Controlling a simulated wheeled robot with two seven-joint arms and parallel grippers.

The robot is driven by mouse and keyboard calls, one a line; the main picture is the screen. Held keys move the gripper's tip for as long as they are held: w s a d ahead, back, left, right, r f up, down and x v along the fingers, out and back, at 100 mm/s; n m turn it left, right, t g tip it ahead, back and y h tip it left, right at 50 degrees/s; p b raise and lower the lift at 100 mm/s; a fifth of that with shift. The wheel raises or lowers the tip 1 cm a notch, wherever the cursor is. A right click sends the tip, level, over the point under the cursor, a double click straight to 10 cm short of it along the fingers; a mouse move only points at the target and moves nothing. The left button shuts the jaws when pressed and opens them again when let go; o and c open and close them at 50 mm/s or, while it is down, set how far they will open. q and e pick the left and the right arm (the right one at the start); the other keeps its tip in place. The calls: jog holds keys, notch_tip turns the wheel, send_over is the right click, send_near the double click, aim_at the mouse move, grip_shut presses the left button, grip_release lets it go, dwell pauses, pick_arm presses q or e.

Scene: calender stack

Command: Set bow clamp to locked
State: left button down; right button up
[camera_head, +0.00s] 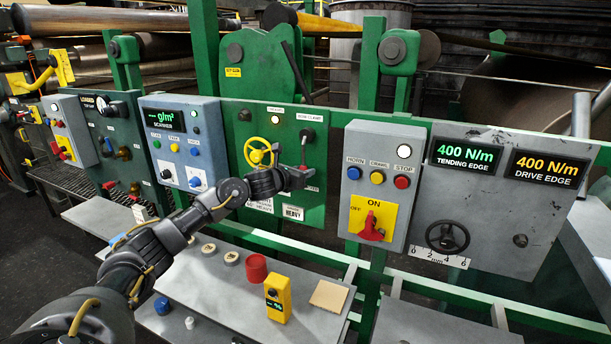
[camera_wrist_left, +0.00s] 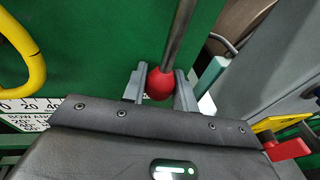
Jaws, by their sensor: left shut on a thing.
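The bow clamp lever (camera_head: 304,152) is a metal rod on the green panel, under a small label that appears to read "BOW CLAMP". It hangs down from its dark pivot. Its red knob (camera_wrist_left: 160,84) shows in the left wrist view at the lower end of the rod. My left gripper (camera_head: 303,171) is at the lower end of the lever in the head view. In the left wrist view its fingers (camera_wrist_left: 160,88) are shut on the red knob, one on each side. I cannot read the clamp's position marks.
A yellow handwheel (camera_head: 258,152) sits left of the lever. A grey box (camera_head: 381,150) with buttons and a red switch on a yellow plate (camera_head: 372,221) stands to its right. Below, a grey shelf (camera_head: 215,290) holds a yellow meter (camera_head: 278,299) and a red cup (camera_head: 257,268).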

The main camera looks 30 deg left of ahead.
pick_arm(q)
jog(key=shift+a, duration=0.15)
jog(key=c, duration=1.1)
grip_release()
jog(key=shift+s, duration=0.2)
jog(key=s+b, duration=0.1)
jog(key=s, duration=0.2)
jog(key=s+r+b, duration=0.1)
jog(key=s, duration=0.3)
jog(key=s+r+b, duration=0.1)
jog(key=s, duration=0.2)
jog(key=shift+s+a, duration=0.1)
jog(key=shift+s, duration=0.05)
